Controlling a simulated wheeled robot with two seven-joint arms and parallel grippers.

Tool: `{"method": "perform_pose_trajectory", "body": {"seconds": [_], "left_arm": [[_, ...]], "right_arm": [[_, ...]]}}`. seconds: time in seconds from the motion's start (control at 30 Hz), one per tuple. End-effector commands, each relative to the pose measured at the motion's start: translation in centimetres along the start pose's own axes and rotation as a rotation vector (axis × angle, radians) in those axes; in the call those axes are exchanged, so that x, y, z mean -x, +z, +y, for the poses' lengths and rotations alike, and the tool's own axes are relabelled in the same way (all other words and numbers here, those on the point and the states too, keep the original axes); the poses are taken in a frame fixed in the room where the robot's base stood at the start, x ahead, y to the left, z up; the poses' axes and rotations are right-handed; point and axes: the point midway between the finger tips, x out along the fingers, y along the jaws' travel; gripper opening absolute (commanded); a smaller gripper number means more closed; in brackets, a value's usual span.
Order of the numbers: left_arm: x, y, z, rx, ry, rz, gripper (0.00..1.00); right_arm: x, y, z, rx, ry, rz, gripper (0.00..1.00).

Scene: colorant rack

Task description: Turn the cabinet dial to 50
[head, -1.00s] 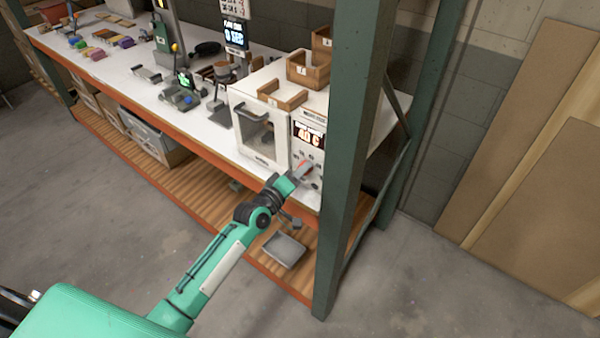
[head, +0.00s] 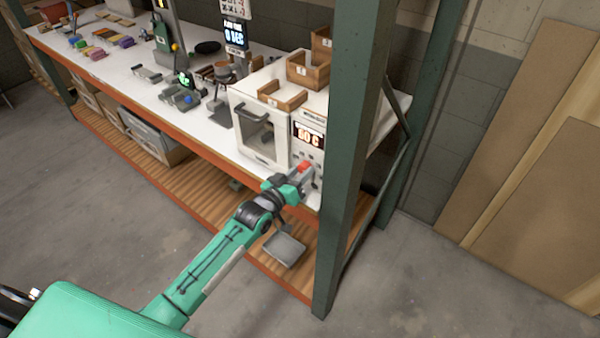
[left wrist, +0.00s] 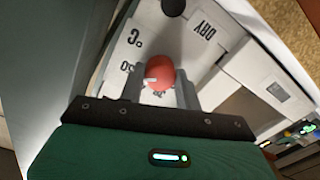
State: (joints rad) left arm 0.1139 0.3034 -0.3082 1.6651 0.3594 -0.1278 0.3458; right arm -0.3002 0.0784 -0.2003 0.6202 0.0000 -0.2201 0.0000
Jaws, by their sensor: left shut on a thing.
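The white cabinet (head: 262,132) stands at the right end of the bench, its door shut. Its lit display (head: 309,136) shows a value in °C that looks like 60, though the first digit is blurred. The red dial (head: 304,166) is low on the front panel. In the left wrist view the round red dial (left wrist: 160,72) has a white mark towards the left, near the printed 30 and °C. My left gripper (head: 306,174) is shut on the dial, one finger on each side. My right gripper is not in view.
A green upright post (head: 345,150) stands close to the right of the cabinet. Wooden boxes (head: 309,72) sit on top of the cabinet. A grey tray (head: 284,250) is on the lower shelf. A dark knob (left wrist: 173,7) is beside the dial, near the word DRY.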

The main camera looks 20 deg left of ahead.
Motion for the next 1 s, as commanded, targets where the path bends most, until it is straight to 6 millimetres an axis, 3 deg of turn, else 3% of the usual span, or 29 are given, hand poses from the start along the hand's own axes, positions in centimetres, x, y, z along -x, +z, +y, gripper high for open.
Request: {"method": "perform_pose_trajectory", "body": {"seconds": [0.57, 0.6, 0.67, 1.0], "left_arm": [[0.05, 0.24, -0.08, -0.031, -0.002, -0.004, 0.11], [0.05, 0.24, -0.07, -0.03, -0.002, -0.004, 0.42], [0.04, 0.21, -0.07, -0.03, -0.002, -0.003, 0.53], [0.18, 0.12, -0.06, -0.029, -0.001, -0.001, 0.56]], "right_arm": [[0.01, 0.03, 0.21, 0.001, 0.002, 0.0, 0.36], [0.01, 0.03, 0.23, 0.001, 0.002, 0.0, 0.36], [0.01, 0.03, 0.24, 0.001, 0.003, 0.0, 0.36], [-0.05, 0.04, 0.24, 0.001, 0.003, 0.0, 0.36]]}}
